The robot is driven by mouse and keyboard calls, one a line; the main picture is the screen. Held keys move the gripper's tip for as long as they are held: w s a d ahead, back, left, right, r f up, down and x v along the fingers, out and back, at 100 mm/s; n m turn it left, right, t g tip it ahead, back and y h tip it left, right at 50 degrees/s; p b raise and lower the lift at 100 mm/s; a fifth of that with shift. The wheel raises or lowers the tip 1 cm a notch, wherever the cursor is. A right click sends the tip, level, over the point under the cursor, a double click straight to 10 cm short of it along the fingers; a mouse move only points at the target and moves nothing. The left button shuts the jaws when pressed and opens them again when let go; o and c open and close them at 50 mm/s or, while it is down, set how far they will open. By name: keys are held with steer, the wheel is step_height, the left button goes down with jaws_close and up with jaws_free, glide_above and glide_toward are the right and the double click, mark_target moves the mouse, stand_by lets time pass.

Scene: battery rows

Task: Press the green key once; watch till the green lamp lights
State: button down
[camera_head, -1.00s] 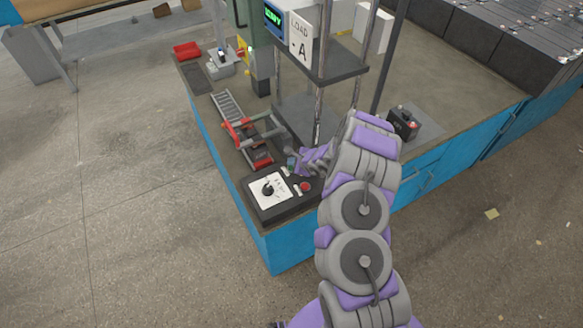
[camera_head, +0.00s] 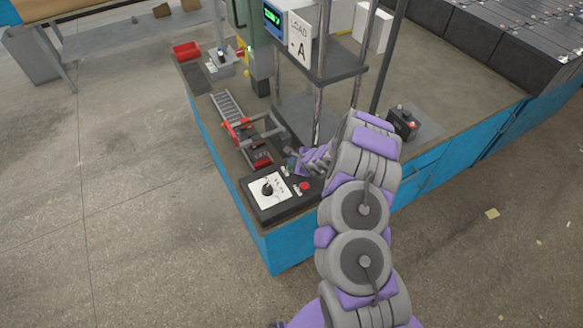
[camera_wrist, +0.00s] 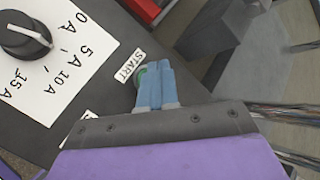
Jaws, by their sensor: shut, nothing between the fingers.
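My gripper (camera_wrist: 153,88) is shut and empty, its blue fingertips together. In the wrist view the tips are at the green key (camera_wrist: 140,76), beside the START label (camera_wrist: 129,66), and cover most of the key. Only a green edge shows, so I cannot tell whether it is pressed in. In the head view my gripper (camera_head: 294,165) is low over the black control box (camera_head: 268,212), at its far side. No lit green lamp can be made out. A screen (camera_head: 273,16) on the green column shows a green readout, too small to read.
The box also carries a dial (camera_head: 267,189) and a red button (camera_head: 305,186). Beyond it lie a roller track (camera_head: 227,104) with a red-and-grey clamp and a metal-post stand with the LOAD A sign (camera_head: 300,40). A black battery (camera_head: 403,121) sits at right.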

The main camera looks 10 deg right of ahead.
steer(key=shift+f+b, duration=0.75)
steer(key=shift+b, duration=0.15)
stand_by(0.6)
steer(key=shift+r, duration=0.8)
steer(key=shift+r+p, duration=0.8)
steer(key=shift+r, duration=1.75)
